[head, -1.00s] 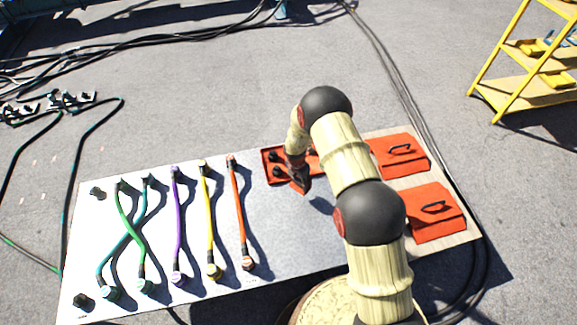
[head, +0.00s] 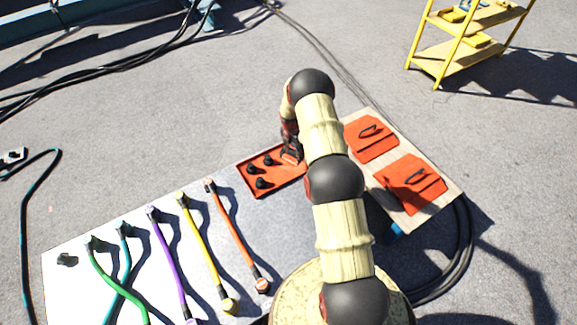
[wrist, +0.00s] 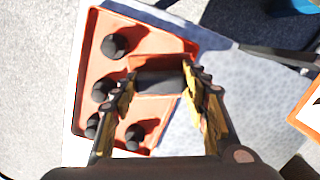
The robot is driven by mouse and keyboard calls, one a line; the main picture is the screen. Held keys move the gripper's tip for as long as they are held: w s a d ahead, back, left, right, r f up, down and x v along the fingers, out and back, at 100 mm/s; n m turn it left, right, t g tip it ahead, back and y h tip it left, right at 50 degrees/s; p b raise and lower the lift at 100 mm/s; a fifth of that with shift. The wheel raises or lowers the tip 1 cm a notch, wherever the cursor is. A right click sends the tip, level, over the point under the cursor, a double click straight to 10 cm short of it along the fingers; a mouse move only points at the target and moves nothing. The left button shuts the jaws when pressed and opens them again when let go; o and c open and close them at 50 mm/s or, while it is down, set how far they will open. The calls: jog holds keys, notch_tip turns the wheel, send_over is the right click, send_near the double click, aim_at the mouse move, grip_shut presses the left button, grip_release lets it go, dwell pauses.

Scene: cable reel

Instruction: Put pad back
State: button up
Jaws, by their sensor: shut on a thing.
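My gripper (head: 291,158) is at the right end of the orange tray (head: 281,185). In the wrist view my gripper (wrist: 160,85) has its two fingers closed on a small dark block, which I take as the pad (wrist: 160,82). An orange edge shows just behind the pad, over the right part of the tray (wrist: 105,30). I cannot tell whether the pad touches the tray floor. Several black knob-like pieces (wrist: 115,46) stand in the tray beside the pad. In the head view the fingers hide the pad.
Two orange pieces with black handles, one rear (head: 371,140) and one front (head: 410,184), lie on the board to the right. Green, purple (head: 172,255), yellow (head: 203,250) and orange cables lie left.

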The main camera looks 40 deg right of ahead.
notch_tip(320, 180, down, 8)
jog(key=shift+f+b, duration=0.1)
jog(key=shift+b, duration=1)
jog(key=shift+f, duration=0.1)
jog(key=o, duration=1.1)
